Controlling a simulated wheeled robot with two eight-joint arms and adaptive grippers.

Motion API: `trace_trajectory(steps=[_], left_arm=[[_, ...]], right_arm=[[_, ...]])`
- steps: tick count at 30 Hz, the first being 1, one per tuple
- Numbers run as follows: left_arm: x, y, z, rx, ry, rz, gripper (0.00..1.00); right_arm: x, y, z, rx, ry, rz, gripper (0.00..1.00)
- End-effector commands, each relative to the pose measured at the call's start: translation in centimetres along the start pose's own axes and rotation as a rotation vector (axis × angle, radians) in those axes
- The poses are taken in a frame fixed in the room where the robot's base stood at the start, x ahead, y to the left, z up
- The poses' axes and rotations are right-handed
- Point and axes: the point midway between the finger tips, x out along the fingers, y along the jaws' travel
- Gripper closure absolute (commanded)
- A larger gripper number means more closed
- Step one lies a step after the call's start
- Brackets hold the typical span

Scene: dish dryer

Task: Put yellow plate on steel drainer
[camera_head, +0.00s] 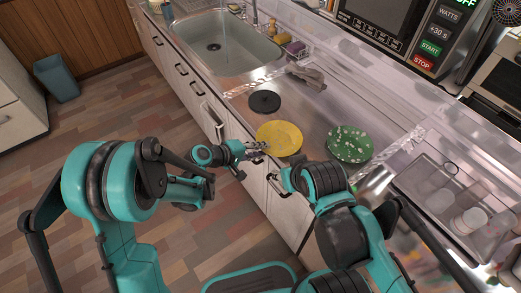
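A yellow plate (281,138) lies on the shiny steel counter, near its front edge. My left gripper (262,149) reaches in from the left, with its fingertips at the plate's near-left rim. It is too small to tell whether the fingers are closed on the rim. My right gripper (273,179) is just in front of the counter edge, below the yellow plate and apart from it; its finger state is unclear. A shallow metal-edged tray (421,177) at the right holds white cups and glasses; I cannot tell whether this is the steel drainer.
A green speckled plate (349,144) lies right of the yellow one. A black round disc (264,101) and a grey cloth (308,77) are behind it, left and right. The sink (222,48) is farther left. A microwave (385,22) stands at the back.

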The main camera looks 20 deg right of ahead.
Motion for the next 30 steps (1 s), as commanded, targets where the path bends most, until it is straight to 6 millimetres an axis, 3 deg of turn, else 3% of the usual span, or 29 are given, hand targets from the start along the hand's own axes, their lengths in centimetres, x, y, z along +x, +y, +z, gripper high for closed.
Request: trace_trajectory(steps=[11, 24, 30], left_arm=[[-0.5, 0.4, 0.0, -0.001, 0.001, 0.000, 0.74], [-9.6, 0.4, -0.1, -0.002, 0.003, 0.000, 0.74], [-11.8, 0.3, 0.0, -0.001, 0.001, 0.001, 0.74]], right_arm=[[-0.4, 0.0, -0.3, 0.000, 0.000, 0.000, 0.60], [-2.8, 0.0, -2.0, 0.000, 0.000, 0.000, 0.60], [-3.2, 0.0, -2.3, 0.000, 0.000, 0.000, 0.60]])
